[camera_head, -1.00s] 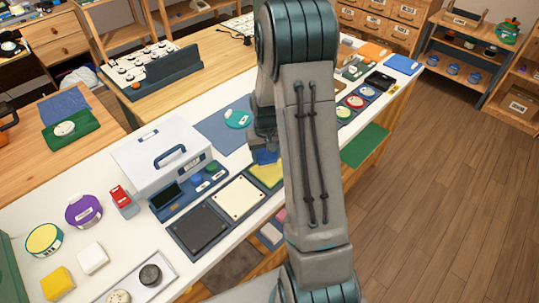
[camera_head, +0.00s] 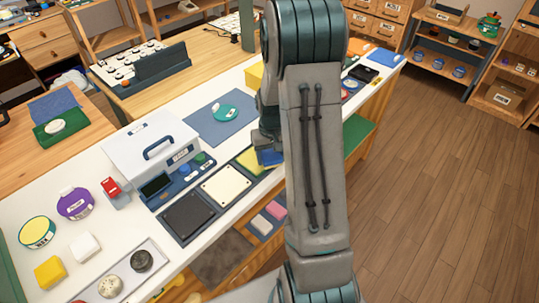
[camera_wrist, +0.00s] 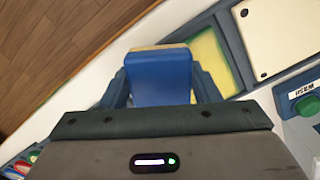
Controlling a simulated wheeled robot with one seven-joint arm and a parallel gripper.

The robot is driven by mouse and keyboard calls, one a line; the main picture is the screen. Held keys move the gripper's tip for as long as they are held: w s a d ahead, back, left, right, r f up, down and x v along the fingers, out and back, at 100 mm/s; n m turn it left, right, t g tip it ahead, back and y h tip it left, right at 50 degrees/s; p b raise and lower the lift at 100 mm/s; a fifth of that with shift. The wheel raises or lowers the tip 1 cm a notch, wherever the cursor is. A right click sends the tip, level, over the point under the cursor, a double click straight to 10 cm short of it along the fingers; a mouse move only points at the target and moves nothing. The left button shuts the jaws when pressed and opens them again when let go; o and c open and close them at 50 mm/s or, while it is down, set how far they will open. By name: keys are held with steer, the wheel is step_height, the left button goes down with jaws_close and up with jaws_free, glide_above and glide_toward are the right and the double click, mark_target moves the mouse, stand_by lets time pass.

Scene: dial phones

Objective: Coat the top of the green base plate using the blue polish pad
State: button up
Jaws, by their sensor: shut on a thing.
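My gripper (camera_wrist: 163,88) is shut on the blue polish pad (camera_wrist: 158,75), one finger on each side. A thin pale yellow layer shows along the pad's far edge. In the head view the blue pad (camera_head: 270,157) is at the right side of the base plate (camera_head: 248,160). The base plate (camera_wrist: 207,50) shows mostly yellow on top, with green along its edge in the wrist view. The pad and gripper hide part of it. I cannot tell whether the pad touches the plate.
A cream plate (camera_head: 226,187) and a dark plate (camera_head: 187,216) lie beside it in the same row. A white case (camera_head: 150,155) and a button panel (camera_head: 180,177) stand behind. A blue mat (camera_head: 205,127) with a teal round item (camera_head: 226,112) lies farther back.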

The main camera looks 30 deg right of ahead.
steer(key=r, duration=0.1)
steer(key=r+p, duration=0.1)
steer(key=r, duration=0.1)
steer(key=shift+w+a+r, duration=0.15)
steer(key=shift+w+r, duration=0.1)
steer(key=shift+r, duration=0.05)
steer(key=shift+r+p, duration=1.35)
steer(key=shift+r, duration=0.55)
steer(key=shift+f, duration=0.1)
